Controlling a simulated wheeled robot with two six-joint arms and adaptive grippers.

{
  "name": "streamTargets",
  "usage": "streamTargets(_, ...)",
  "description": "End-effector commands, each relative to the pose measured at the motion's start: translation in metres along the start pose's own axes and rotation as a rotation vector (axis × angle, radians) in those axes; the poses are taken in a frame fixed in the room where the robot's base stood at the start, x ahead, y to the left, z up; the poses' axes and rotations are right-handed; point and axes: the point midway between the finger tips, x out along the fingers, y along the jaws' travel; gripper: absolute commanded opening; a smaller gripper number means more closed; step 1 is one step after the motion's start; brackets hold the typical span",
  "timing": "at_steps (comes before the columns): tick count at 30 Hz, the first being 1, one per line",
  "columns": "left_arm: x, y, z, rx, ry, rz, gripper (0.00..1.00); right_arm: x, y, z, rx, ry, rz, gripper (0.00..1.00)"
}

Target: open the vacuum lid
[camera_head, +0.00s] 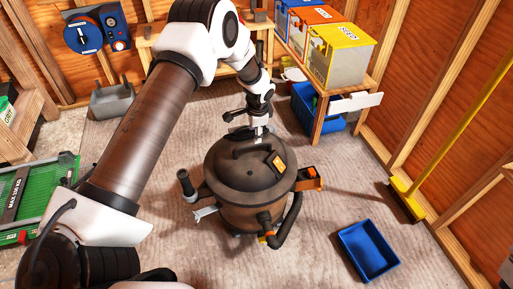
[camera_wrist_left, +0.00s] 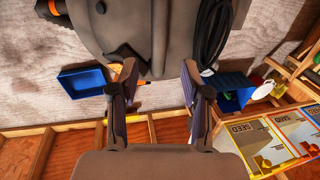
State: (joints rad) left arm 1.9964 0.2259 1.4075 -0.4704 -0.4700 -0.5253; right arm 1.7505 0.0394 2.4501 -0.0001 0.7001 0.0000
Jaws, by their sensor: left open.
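The vacuum (camera_head: 240,205) stands upright on the floor, a round dark brown drum with its domed lid (camera_head: 235,165) down on it. The lid has a bar handle (camera_head: 250,147) and an orange label. An orange part (camera_head: 308,180) sticks out at the drum's right side and a metal piece (camera_head: 205,213) at its left. My left gripper (camera_head: 259,128) is at the lid's far edge. In the left wrist view its two fingers (camera_wrist_left: 158,85) are apart with nothing held between them, and the vacuum (camera_wrist_left: 130,25) fills the top; contact cannot be told. My right gripper is not shown.
A blue tray (camera_head: 369,250) lies on the floor at the right. A bench (camera_head: 345,100) with seed boxes and a blue crate (camera_head: 305,105) stands behind. A yellow broom (camera_head: 412,205) leans at the right wall. A black hose (camera_head: 289,225) hangs at the vacuum's front.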

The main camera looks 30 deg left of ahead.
Motion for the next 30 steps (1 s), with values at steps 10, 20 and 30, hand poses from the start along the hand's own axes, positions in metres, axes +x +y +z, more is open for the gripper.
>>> streamTargets(10, 0.06, 0.002, 0.0, -0.003, 0.0, 0.002, 0.47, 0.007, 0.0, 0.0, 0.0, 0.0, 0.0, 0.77)
streamTargets(20, 0.064, 0.002, 0.0, -0.004, 0.001, 0.003, 0.3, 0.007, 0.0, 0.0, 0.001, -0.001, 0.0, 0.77)
streamTargets(30, 0.063, 0.002, 0.0, -0.004, 0.002, 0.002, 0.0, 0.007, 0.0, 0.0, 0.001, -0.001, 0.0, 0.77)
